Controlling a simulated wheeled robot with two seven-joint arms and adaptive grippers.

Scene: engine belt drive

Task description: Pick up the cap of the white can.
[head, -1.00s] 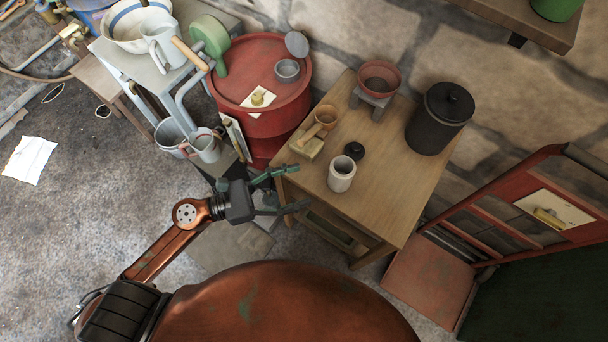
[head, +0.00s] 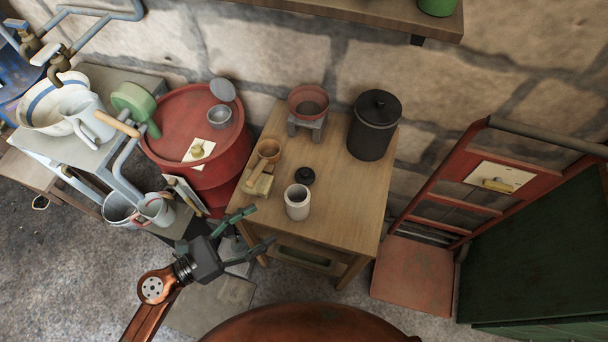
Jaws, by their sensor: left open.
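The white can (head: 297,203) stands upright near the front of the wooden table (head: 345,215), its round top facing up. A small black cap with a knob (head: 305,176) lies on the table just behind the can, apart from it. My left gripper (head: 257,229) is open and empty at the table's front left edge, to the left of the can and below it in the picture. It touches neither the can nor the cap. My right gripper is not in view.
A wooden ladle (head: 267,153) and a yellowish block (head: 258,184) are left of the cap. A reddish bowl on a stand (head: 308,103) and a large black lidded pot (head: 373,126) stand behind.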

